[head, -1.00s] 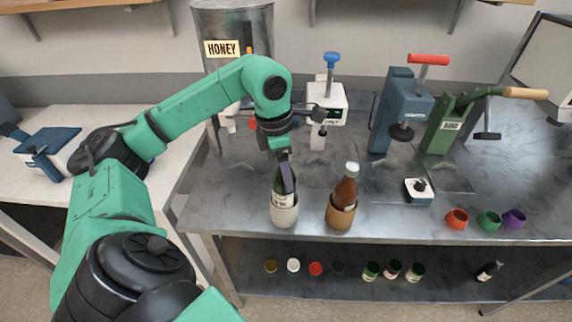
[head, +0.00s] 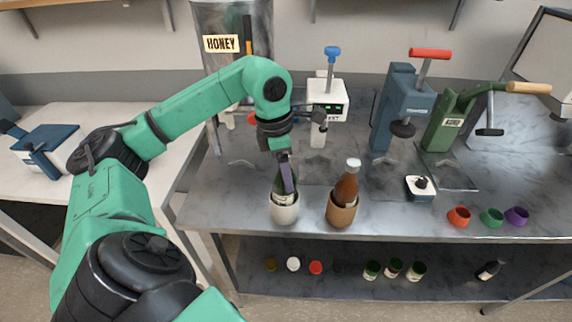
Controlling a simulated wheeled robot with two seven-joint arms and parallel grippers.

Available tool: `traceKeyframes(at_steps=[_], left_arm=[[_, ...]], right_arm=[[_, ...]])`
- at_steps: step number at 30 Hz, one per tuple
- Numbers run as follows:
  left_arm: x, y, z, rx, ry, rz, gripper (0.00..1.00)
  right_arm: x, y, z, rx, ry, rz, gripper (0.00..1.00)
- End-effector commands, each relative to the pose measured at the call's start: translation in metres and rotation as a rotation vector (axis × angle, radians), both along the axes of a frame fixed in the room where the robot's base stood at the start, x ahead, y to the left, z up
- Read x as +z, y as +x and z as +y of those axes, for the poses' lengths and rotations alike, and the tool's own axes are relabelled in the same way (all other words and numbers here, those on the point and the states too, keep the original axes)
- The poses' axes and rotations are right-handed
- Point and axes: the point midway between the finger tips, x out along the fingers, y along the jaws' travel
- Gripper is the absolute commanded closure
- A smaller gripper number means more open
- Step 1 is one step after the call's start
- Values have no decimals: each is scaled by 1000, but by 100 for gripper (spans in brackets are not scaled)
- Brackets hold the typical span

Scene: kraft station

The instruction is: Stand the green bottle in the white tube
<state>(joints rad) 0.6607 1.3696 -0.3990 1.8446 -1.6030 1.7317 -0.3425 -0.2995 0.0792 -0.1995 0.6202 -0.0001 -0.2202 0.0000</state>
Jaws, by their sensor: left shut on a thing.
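The green bottle (head: 279,188) stands upright in the white tube (head: 285,211), near the front edge of the metal table. Its lower part is hidden inside the tube, and a pale label shows partly above the rim. My left gripper (head: 286,180) comes down from above and is shut on the green bottle, hiding its upper part. My right gripper is not in view.
A brown bottle (head: 346,188) stands in a brown tube (head: 341,212) just right of the white tube. Bench presses stand behind. A honey tank (head: 233,70) stands behind the arm.

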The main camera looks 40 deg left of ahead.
Motion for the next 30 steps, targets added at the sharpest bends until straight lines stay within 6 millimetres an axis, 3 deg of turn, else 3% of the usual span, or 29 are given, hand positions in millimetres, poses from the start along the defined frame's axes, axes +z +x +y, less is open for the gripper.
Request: traceKeyframes(at_steps=[20,21,23,30], left_arm=[[-9,0,0,0,-1,-2,100],[-9,0,0,0,-1,-2,22],[-9,0,0,0,0,-1,0],[-11,0,0,0,1,2,0]], right_arm=[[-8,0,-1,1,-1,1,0],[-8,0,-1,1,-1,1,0],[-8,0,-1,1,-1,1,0],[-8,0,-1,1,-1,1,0]])
